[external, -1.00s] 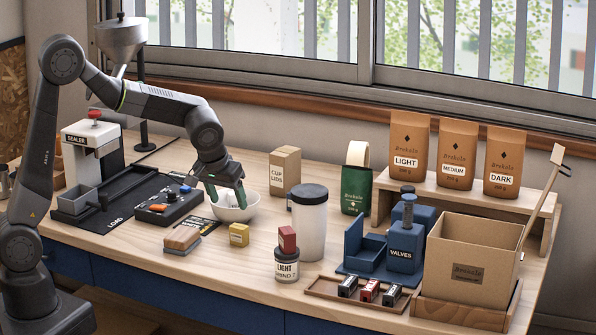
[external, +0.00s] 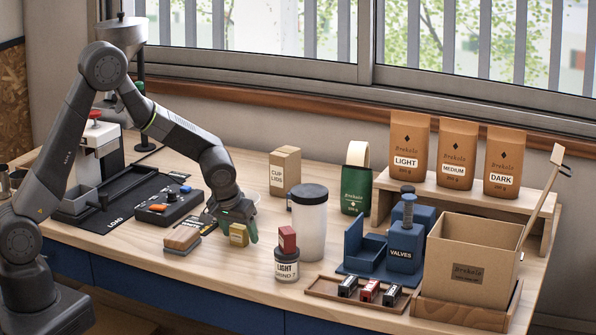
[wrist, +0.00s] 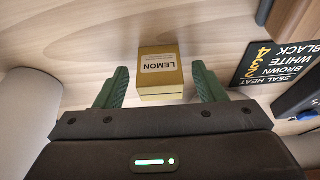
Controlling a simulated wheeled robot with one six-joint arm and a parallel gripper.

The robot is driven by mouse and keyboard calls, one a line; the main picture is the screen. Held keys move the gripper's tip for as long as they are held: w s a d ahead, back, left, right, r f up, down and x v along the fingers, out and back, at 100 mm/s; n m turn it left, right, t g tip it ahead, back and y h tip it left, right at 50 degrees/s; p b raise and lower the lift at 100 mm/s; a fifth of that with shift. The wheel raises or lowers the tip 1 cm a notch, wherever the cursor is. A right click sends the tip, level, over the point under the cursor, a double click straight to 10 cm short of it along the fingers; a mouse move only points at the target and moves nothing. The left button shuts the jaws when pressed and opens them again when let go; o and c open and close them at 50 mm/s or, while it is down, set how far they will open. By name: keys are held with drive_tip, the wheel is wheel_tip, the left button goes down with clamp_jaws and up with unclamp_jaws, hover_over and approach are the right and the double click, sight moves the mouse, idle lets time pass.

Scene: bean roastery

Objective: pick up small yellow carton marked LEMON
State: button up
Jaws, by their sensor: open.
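The small yellow carton (external: 239,234) stands on the wooden table near its front middle. In the wrist view the carton (wrist: 160,72) shows its white label reading LEMON, upside down. My gripper (external: 233,224) is right at the carton in the external view, with its green fingers on either side. In the wrist view my gripper (wrist: 160,88) is open, one finger to the left and one to the right of the carton. A gap shows on each side, so the fingers do not appear to touch it.

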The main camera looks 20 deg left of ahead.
drive_tip(key=shift+f, duration=0.1)
drive_tip(key=c, duration=1)
drive_tip(key=shift+c, duration=0.2)
